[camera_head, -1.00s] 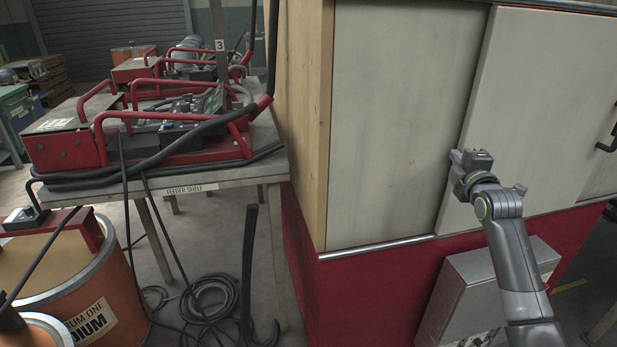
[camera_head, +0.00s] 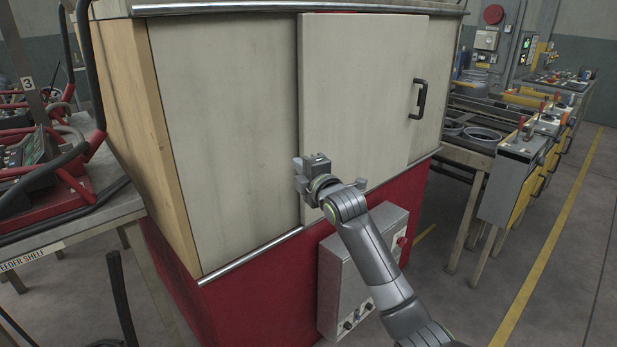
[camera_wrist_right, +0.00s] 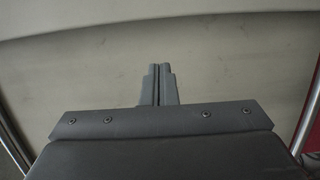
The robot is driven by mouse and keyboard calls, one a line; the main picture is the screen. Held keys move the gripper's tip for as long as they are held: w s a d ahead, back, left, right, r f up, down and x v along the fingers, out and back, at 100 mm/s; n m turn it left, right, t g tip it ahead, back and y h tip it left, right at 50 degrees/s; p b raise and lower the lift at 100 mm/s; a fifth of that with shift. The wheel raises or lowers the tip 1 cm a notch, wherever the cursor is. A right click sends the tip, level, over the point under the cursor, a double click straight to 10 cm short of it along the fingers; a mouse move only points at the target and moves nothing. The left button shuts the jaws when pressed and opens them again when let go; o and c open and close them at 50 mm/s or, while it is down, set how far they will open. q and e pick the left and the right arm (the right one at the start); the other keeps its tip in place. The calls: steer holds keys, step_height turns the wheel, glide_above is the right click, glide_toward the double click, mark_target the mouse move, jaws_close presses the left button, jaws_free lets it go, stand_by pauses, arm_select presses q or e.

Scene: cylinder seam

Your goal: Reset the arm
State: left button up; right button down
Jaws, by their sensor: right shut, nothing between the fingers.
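My right arm (camera_head: 375,255) reaches in from the lower right in the head view. Its gripper (camera_head: 302,178) is in front of the cabinet's sliding doors, by the edge where the front door overlaps the other. In the right wrist view the two fingers of this gripper (camera_wrist_right: 158,70) are together and empty, with a pale flat panel (camera_wrist_right: 230,60) beyond them. I cannot tell whether the fingertips touch the panel. My left gripper is not in view.
The cabinet has a pale front sliding door (camera_head: 365,90) with a black handle (camera_head: 418,99) and a red base (camera_head: 240,290). A grey control box (camera_head: 345,285) juts out below. A feeder shelf (camera_head: 75,220) stands left. A workbench (camera_head: 520,170) and open floor (camera_head: 480,285) lie right.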

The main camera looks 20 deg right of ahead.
steer(key=s+d+f+m+g+h, duration=0.1)
steer(key=s+d+f+m+g, duration=0.2)
steer(key=s+f, duration=0.85)
steer(key=s+d+f+m+g+h, duration=0.1)
steer(key=s+d+f+m+g, duration=0.2)
steer(key=f, duration=1.7)
steer(key=s+d+f+m+g+h, duration=0.1)
steer(key=s+f+m+g, duration=0.35)
steer(key=f, duration=1.15)
steer(key=s+f+m+g, duration=0.1)
steer(key=s+f+m, duration=0.2)
steer(key=s+f, duration=0.65)
steer(key=s+f+m+g, duration=0.2)
steer(key=s+f, duration=0.4)
steer(key=s, duration=0.7)
arm_select(q)
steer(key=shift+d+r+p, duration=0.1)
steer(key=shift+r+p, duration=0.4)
steer(key=shift+p, duration=0.1)
arm_select(e)
steer(key=s+a+f+m+g, duration=0.1)
steer(key=s+f+m, duration=0.1)
steer(key=s, duration=1)
steer(key=s+a+f+m+g, duration=0.2)
steer(key=s+f, duration=0.2)
steer(key=s, duration=0.8)
steer(key=shift+a+f, duration=0.15)
steer(key=shift+f, duration=0.25)
